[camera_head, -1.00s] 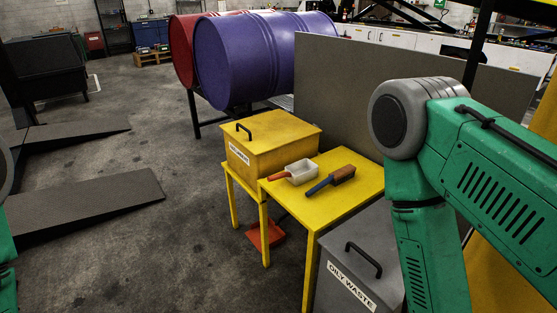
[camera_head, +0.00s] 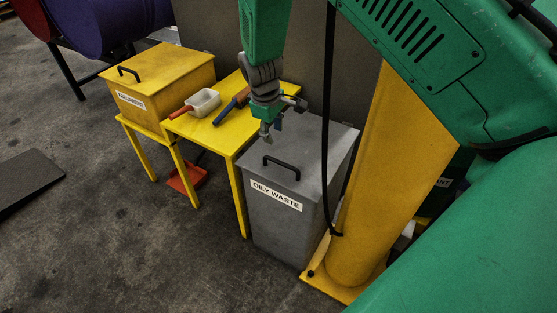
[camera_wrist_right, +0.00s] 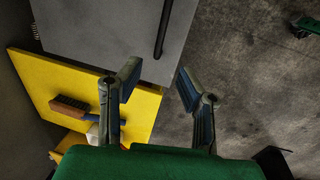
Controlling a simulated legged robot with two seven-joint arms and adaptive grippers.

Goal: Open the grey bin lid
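The grey bin (camera_head: 280,222) labelled OILY WASTE stands on the floor at the centre of the head view. Its flat lid (camera_head: 310,150) is shut, with a black bar handle (camera_head: 281,166) near the front edge. My right gripper (camera_head: 268,135) hangs above the lid's left side, a little behind the handle. In the right wrist view its two fingers (camera_wrist_right: 155,85) are spread apart with nothing between them. There the grey lid (camera_wrist_right: 100,25) and its handle (camera_wrist_right: 163,28) lie beyond the fingertips. My left gripper is not in view.
A yellow table (camera_head: 210,135) left of the bin holds a brush (camera_head: 228,108) and a white scoop (camera_head: 203,102). A yellow lidded box (camera_head: 165,75) stands further left. A yellow post (camera_head: 375,190) and black hose (camera_head: 328,120) are close on the right. Floor in front is clear.

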